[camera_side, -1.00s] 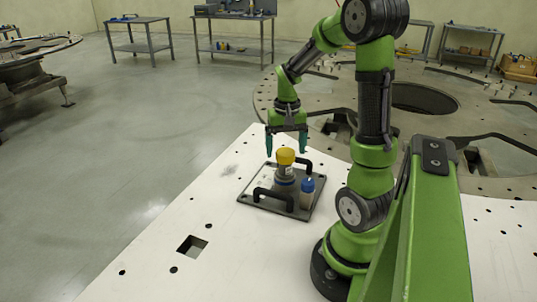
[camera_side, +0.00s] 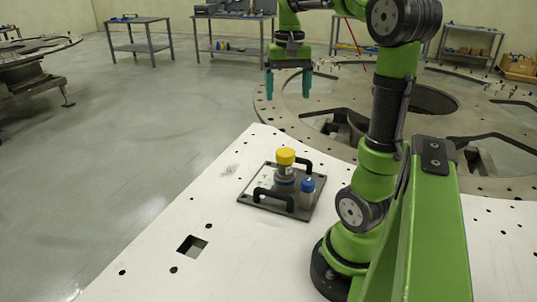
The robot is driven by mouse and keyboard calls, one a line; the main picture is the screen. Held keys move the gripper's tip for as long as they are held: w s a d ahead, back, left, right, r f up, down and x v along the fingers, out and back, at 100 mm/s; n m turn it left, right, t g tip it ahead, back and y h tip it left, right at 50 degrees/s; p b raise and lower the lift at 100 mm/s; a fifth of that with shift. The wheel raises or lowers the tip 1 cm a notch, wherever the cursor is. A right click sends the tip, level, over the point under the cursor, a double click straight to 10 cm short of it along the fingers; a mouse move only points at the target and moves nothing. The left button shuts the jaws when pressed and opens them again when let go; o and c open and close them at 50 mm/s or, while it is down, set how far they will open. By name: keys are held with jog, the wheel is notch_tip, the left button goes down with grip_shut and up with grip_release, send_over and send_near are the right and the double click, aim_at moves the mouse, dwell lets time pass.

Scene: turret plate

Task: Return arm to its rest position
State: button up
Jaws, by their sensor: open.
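My gripper (camera_side: 287,92) is open and empty, with its two teal fingers pointing down. It hangs in the air well above the tray, apart from everything. Below it, a dark tray (camera_side: 251,201) with two black handles lies on the white plate. A grey container with a yellow lid (camera_side: 286,157) stands upright on the tray.
The white plate (camera_side: 150,250) has several holes, including a square one (camera_side: 191,246), and is otherwise clear. A large round turret plate (camera_side: 330,140) with openings lies behind. Metal tables (camera_side: 140,32) stand at the back, away from the arm.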

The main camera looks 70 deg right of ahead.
dwell(0.4)
jog(key=a+f+n+t+y, duration=0.1)
jog(key=a+f+n+t, duration=0.1)
jog(key=a, duration=1)
jog(key=a+f+n+t+y, duration=0.1)
jog(key=a+n+t, duration=0.4)
jog(key=a, duration=0.8)
jog(key=shift+a+f, duration=0.15)
jog(key=shift+f, duration=0.75)
